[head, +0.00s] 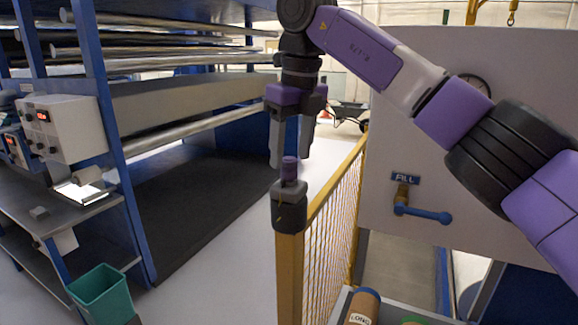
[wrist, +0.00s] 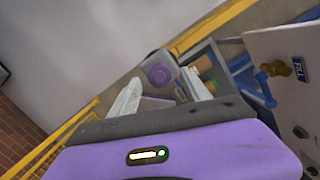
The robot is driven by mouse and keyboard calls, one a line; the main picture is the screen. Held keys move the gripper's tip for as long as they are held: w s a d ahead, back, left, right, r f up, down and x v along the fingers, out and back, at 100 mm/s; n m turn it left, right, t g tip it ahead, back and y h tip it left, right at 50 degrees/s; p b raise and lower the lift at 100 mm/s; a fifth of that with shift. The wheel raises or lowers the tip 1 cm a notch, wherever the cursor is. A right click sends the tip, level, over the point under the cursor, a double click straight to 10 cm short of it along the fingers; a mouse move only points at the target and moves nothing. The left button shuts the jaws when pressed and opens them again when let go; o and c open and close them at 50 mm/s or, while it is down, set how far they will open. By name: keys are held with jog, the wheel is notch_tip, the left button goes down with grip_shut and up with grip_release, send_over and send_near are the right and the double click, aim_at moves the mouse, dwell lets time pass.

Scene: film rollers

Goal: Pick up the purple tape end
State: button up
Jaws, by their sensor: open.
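A yellow railing (head: 335,215) runs back from the post. A pale panel with a FILL label and blue handle (head: 423,214) stands right. A blue rack with long rollers (head: 190,95) is left, above a teal bin (head: 101,296).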

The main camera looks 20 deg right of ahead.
aim_at(289, 171)
jog(key=shift+w+a+f, duration=0.1)
jog(key=shift+w+f, duration=0.1)
jog(key=shift+f, duration=1.15)
grip_shut()
